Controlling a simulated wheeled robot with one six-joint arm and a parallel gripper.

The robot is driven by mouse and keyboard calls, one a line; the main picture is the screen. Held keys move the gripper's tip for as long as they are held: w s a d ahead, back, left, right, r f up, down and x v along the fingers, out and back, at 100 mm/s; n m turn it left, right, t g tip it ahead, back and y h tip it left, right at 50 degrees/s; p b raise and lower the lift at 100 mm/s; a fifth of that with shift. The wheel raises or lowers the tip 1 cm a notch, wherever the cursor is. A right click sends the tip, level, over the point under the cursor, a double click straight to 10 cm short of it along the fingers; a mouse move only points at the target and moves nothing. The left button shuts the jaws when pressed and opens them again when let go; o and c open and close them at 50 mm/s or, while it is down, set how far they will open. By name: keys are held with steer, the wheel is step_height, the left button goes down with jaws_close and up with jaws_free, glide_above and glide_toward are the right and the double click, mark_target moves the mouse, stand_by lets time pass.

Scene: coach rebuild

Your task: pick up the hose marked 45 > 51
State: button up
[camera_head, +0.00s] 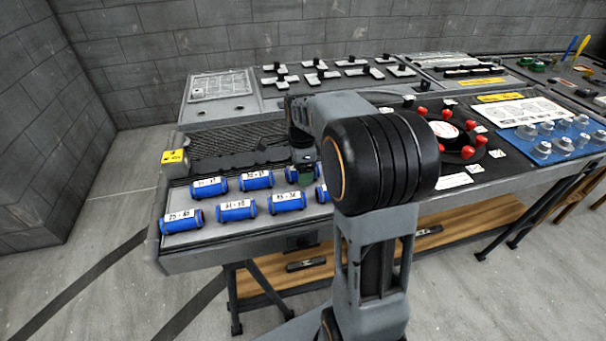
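Several short blue hoses with white labels lie in two rows on the left bench. In the back row are one hose (209,187), a second hose (256,180) and a third, partly covered hose (292,175). The front row shows a left hose (181,221), a middle hose (236,211) and a right hose (287,202). Another blue end shows beside my arm. The labels are too small and blurred to tell surely which reads 45 > 51. My gripper (304,174) points down at the third back-row hose. Its fingers are mostly hidden, and contact is unclear.
A yellow-marked block (175,163) sits at the bench's left corner, beside a dark ribbed mat (235,140). Black-and-white parts (322,76) stand behind. A board with red knobs (467,152) is right of my arm. My arm hides the bench's middle.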

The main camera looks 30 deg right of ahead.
steer(key=shift+f, duration=0.7)
steer(key=c, duration=1)
